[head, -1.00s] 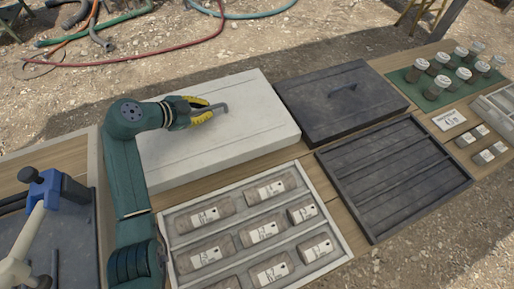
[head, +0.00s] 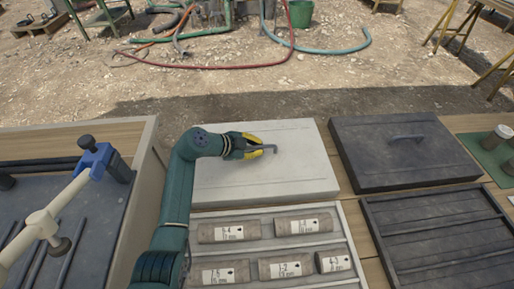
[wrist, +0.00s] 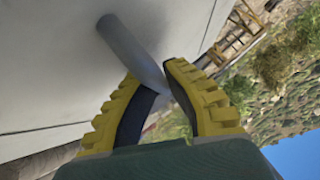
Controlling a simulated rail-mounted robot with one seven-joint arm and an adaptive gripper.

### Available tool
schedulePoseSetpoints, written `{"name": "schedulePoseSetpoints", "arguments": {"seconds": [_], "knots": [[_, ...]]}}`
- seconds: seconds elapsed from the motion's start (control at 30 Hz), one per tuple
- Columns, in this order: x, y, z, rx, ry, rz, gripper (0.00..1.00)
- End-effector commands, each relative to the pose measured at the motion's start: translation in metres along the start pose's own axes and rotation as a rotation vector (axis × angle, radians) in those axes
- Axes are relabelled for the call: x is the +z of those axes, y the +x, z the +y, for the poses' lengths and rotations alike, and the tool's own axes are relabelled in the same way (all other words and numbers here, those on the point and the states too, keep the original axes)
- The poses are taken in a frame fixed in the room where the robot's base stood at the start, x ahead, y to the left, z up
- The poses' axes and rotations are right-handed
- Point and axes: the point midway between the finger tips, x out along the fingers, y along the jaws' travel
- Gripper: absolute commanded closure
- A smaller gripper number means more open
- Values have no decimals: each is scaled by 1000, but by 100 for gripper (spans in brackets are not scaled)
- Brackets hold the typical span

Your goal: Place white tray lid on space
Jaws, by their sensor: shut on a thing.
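The white tray lid (head: 225,185) lies at the back of the table, behind the white tray (head: 350,222) of labelled core samples. A grey bar handle (head: 268,148) stands on its top. My gripper (head: 262,151) is at this handle, with yellow ridged fingers. In the wrist view my gripper (wrist: 165,85) is closed around the grey handle (wrist: 130,48), with the pale lid surface (wrist: 50,60) beside it. Whether the lid rests flat on the table or is slightly raised, I cannot tell.
A dark lid (head: 390,165) with its own handle lies right of the white lid. An empty dark slotted tray (head: 440,232) is in front of it. A blue and cream clamp tool (head: 75,185) stands on the left. Sample jars (head: 498,138) are at far right.

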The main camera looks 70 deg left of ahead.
Motion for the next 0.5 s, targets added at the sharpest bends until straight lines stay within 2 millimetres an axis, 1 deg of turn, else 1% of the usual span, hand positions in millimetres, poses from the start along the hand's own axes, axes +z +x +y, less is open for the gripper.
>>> {"name": "schedulePoseSetpoints", "arguments": {"seconds": [0.03,0.07,0.1,0.13,0.17,0.4,0.5], "knots": [[2,2,1,-1,0,1,100],[1,1,1,1,-1,0,84],[1,1,1,2,-1,0,76],[1,1,1,2,-1,0,70],[1,1,1,2,-1,-1,67],[1,1,1,1,-1,0,67],[-3,-2,-2,1,-1,0,67]]}}
